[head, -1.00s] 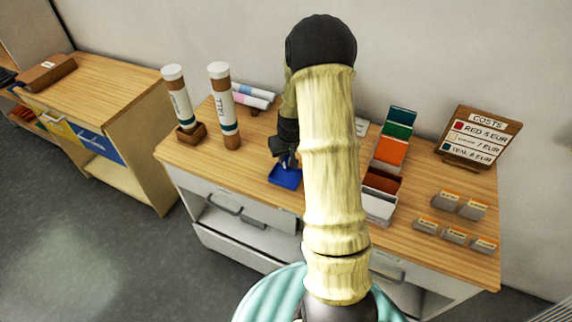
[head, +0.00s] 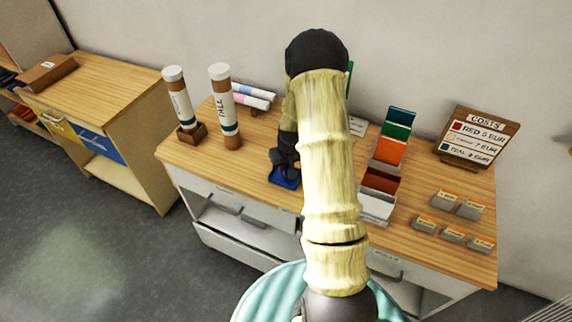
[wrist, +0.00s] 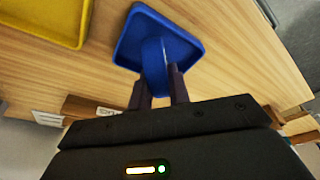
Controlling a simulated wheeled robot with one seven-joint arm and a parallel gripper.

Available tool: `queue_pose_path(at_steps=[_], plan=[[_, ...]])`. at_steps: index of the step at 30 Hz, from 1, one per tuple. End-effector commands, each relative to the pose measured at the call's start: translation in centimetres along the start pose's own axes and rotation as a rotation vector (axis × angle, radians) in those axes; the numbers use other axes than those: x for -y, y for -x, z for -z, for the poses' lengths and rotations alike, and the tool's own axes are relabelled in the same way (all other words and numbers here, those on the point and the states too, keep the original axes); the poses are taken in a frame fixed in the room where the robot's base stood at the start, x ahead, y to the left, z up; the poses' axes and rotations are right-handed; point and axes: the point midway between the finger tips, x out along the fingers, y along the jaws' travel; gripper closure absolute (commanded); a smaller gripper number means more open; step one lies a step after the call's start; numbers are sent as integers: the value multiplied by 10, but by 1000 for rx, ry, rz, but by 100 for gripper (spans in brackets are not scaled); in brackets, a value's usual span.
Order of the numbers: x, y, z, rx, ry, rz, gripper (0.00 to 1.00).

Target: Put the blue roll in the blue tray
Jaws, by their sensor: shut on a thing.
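The blue tray (head: 278,181) is on the wooden table top, partly covered by my gripper (head: 285,165) in the head view. In the wrist view, the blue tray (wrist: 187,48) is a square with a raised rim. My gripper (wrist: 158,85) is shut on the blue roll (wrist: 154,66), which sits between its two fingers. The roll overlaps the inside of the tray in that view. I cannot tell whether it touches the tray floor. The roll is hidden in the head view.
A yellow tray (wrist: 45,22) lies beside the blue one. Two tall labelled tubes (head: 223,107) stand to the left, with paper rolls (head: 250,97) behind. A card rack (head: 384,180), small card stacks (head: 452,234) and a price sign (head: 480,137) are to the right.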

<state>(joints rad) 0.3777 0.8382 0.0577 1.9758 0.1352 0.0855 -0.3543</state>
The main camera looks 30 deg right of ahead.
Motion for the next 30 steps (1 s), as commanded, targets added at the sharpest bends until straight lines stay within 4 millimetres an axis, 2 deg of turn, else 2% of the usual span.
queue_pose_path(at_steps=[4,5,8,21,26,30], plan=[[0,-4,-1,0,0,0,100],[1,-4,-1,0,1,0,80],[1,-3,-1,0,2,0,60],[0,3,1,-1,0,-1,60],[0,19,1,-3,0,-1,60],[0,40,1,-4,0,-2,60]])
